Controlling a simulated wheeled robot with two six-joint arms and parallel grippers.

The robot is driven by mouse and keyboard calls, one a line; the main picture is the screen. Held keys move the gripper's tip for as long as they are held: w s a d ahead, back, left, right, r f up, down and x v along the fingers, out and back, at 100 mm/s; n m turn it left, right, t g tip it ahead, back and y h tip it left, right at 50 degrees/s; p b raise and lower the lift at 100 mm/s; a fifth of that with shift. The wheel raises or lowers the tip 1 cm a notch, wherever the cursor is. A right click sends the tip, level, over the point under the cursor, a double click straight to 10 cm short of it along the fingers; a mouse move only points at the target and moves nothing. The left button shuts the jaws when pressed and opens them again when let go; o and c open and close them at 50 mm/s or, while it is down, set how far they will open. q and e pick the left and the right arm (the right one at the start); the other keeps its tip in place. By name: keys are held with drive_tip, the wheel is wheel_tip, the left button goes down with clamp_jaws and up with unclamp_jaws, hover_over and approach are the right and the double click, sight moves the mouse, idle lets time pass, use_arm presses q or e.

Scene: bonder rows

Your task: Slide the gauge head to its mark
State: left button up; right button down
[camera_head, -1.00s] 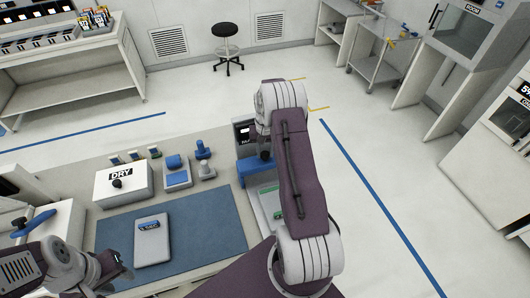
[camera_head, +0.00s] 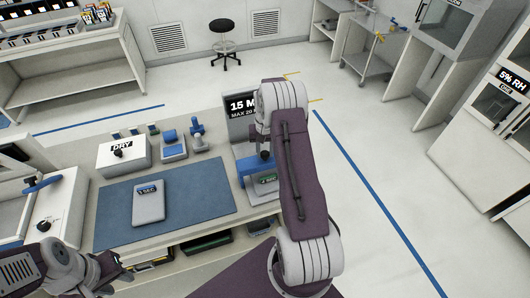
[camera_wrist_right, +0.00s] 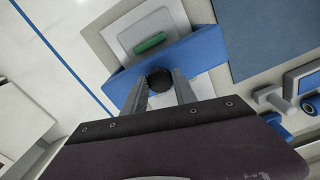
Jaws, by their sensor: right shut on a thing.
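The gauge head looks to be the blue bridge-like block (camera_head: 248,171) at the right end of the bench. It also shows in the right wrist view (camera_wrist_right: 200,46) as a wide blue bar with a round black knob (camera_wrist_right: 159,80). My right gripper (camera_wrist_right: 160,88) is shut on this knob, one finger on each side. In the head view my right arm hides part of the block. A grey plate with a green label (camera_wrist_right: 150,43) lies beside the bar. I cannot make out a mark. My left gripper (camera_head: 118,268) is near the bench's front edge, away from the gauge; its jaws are unclear.
A sign reading "15 M" (camera_head: 241,105) stands behind the gauge. A blue mat (camera_head: 195,200) with a grey tablet-like case (camera_head: 149,206) fills the middle. A white DRY box (camera_head: 123,156) and small blue-topped fixtures (camera_head: 173,147) stand along the back.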

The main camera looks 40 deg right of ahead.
drive_tip(key=c, duration=1)
unclamp_jaws()
drive_tip(key=shift+s+a+f, duration=0.1)
drive_tip(key=shift+s, duration=0.1)
drive_tip(key=shift+r, duration=0.3)
wheel_tip(320, 180, up, 9)
drive_tip(key=b, duration=0.2)
drive_tip(key=shift+f, duration=0.2)
drive_tip(key=shift+s, duration=0.1)
